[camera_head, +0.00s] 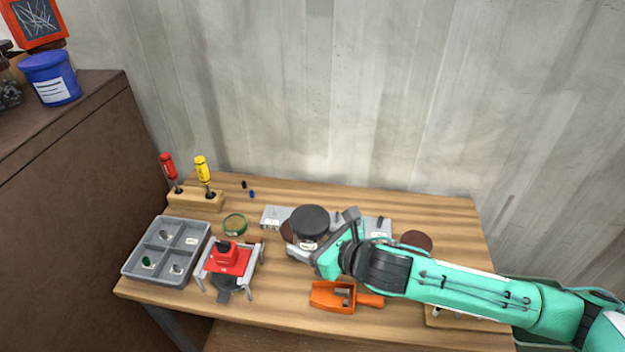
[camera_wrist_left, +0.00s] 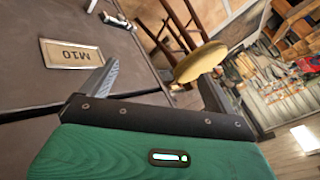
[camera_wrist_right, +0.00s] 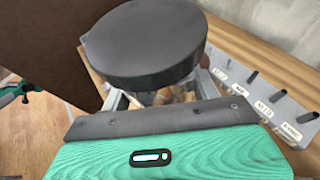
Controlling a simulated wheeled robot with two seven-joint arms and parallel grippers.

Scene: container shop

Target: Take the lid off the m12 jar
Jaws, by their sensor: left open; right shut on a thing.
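A jar with a wide dark grey lid (camera_head: 310,220) stands near the middle of the workbench. A small white label (camera_head: 308,245) shows below the lid, too small to read. The lid fills the upper middle of the right wrist view (camera_wrist_right: 150,45), seated on the jar. My right gripper (camera_head: 325,236) reaches in from the right and is shut on the jar, its fingers just below the lid; their exact contact is partly hidden. My left gripper (camera_wrist_left: 162,80) is open and empty in the left wrist view, away from the bench, and out of the head view.
A grey divided tray (camera_head: 160,272), a red-topped fixture (camera_head: 228,258), a screwdriver rack (camera_head: 196,201) and a green-rimmed round dish (camera_head: 235,225) stand left. A labelled grey rack (camera_wrist_right: 255,100) is behind the jar. An M10 plate (camera_wrist_left: 70,55) shows on a dark surface.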

